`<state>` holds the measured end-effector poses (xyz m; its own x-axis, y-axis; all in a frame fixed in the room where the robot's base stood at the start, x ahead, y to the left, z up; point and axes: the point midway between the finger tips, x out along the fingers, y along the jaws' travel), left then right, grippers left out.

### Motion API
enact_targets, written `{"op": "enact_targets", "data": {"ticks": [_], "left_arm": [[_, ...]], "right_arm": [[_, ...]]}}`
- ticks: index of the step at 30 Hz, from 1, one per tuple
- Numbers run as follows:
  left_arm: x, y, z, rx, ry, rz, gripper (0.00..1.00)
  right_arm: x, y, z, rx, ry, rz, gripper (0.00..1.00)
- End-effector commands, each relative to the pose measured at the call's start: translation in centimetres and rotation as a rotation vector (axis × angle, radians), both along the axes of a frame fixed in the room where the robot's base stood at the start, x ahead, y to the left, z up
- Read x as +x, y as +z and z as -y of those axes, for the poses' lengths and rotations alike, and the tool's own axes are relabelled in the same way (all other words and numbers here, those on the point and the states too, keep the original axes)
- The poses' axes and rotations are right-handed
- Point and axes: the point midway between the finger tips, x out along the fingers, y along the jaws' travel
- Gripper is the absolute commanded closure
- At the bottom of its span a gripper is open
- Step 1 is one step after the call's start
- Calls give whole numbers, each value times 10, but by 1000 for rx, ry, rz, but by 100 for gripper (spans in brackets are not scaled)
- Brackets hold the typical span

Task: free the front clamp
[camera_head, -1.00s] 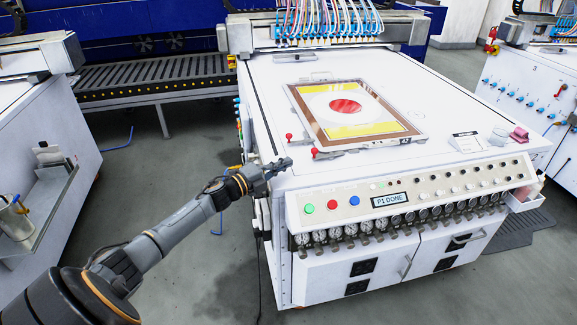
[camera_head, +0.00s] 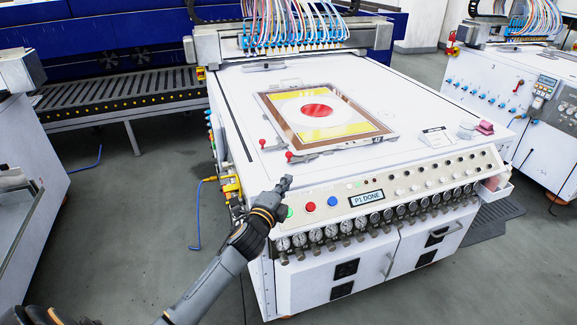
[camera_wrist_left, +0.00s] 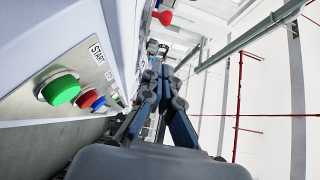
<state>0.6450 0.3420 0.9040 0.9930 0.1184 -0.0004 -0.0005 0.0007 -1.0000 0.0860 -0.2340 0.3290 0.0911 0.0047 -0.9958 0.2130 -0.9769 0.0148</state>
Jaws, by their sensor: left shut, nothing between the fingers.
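Two red-knobbed clamps sit at the near left corner of the framed screen (camera_head: 385,129) on the white machine table (camera_head: 420,95). The front clamp (camera_head: 289,157) is the nearer one, with a grey lever base at the frame's near edge. The rear clamp (camera_head: 263,143) is a little behind and left. My left gripper (camera_head: 286,180) is shut and empty, over the table's front left edge just in front of the front clamp, apart from it. In the left wrist view the shut fingers (camera_wrist_left: 164,72) point ahead; a red knob (camera_wrist_left: 163,17) shows beyond them. My right gripper is out of view.
The front panel has a green button (camera_head: 290,212), red button (camera_head: 310,206), blue button (camera_head: 332,201) and a display (camera_head: 366,197) reading "P1 DONE". Blue nozzles with hoses (camera_head: 290,35) stand at the back.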

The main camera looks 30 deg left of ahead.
Motion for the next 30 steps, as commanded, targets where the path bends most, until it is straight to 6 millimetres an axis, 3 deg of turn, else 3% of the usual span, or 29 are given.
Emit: {"op": "enact_targets", "data": {"ticks": [6,12,19,30], "left_arm": [[46,-3,-6,0,0,2,100],[74,-2,-22,3,2,1,100],[86,-1,-37,1,0,0,100],[87,0,-39,0,-1,0,100]], "right_arm": [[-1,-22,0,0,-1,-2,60],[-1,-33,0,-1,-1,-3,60],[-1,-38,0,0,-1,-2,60],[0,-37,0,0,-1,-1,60]]}}
